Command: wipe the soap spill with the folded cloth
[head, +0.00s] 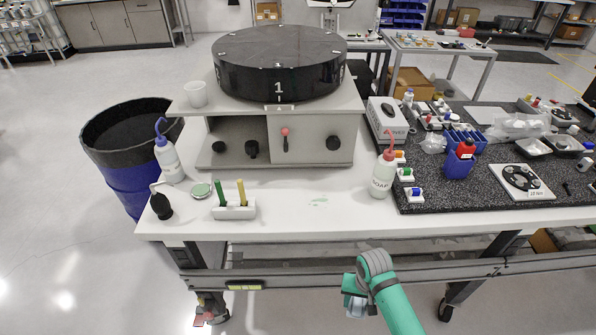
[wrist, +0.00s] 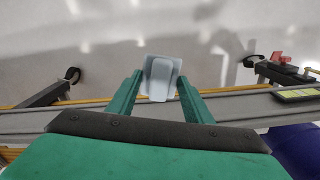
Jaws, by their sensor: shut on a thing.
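The soap spill (head: 318,201) is a small, thin green smear on the white worktop in the head view, left of the soap bottle (head: 382,178) with the red nozzle. My gripper (head: 352,288) is in front of the bench's front edge, apart from the spill. In the wrist view my gripper (wrist: 160,82) is shut on a pale blue-grey folded cloth (wrist: 158,76), which sits between the two teal fingertips. The cloth also shows in part in the head view (head: 356,306). The spill is not in the wrist view.
A holder (head: 234,210) with two upright sticks stands left of the spill. The box fixture with its black drum (head: 280,65) stands behind. A dark speckled mat (head: 450,199) with several small items covers the right side. The worktop around the spill is clear.

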